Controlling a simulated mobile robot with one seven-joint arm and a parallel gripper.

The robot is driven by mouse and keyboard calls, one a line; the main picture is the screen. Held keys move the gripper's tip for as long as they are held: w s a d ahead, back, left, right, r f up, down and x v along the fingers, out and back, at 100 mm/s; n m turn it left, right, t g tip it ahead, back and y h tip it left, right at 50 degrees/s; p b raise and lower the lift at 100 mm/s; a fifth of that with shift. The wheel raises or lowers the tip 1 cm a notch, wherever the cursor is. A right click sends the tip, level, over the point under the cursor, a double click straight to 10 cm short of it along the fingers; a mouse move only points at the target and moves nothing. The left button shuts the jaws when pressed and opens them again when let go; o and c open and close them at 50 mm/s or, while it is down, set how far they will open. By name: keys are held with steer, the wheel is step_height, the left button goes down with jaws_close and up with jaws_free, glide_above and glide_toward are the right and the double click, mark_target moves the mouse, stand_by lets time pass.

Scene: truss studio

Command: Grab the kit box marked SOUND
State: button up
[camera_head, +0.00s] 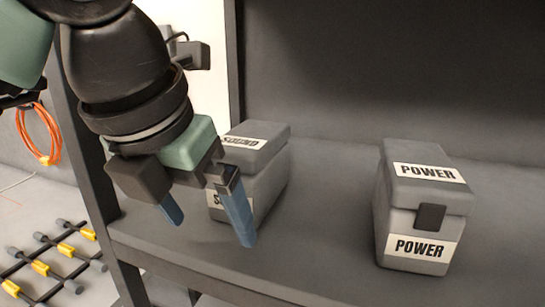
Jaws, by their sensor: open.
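The kit box marked SOUND (268,173) is a grey lidded box on the left part of a dark grey shelf. Its lid label reads SOUND; its front label is mostly hidden behind my gripper. My gripper (208,229) has two blue fingertips set apart, open, with nothing seen between them. It appears in front of the box and to its left, pointing down. I cannot tell whether a finger touches the box.
A similar grey box marked POWER (411,218) stands to the right on the same shelf (325,235), with bare shelf between the boxes. A dark upright post (88,150) bounds the shelf at left. An orange cable coil (40,134) hangs further left.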

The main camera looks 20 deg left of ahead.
mark_target(259, 148)
steer(key=w+p, duration=0.1)
steer(key=w, duration=0.2)
steer(key=w+p, duration=0.1)
steer(key=w, duration=0.3)
steer(key=w+p, duration=0.1)
steer(key=w, duration=0.2)
steer(key=shift+w+d+r+p, duration=0.1)
steer(key=shift+w+d+p, duration=0.2)
steer(key=shift+w+p, duration=0.1)
steer(key=shift+w+f, duration=0.1)
steer(key=shift+f, duration=0.45)
steer(key=c, duration=1.6)
steer(key=shift+r, duration=0.15)
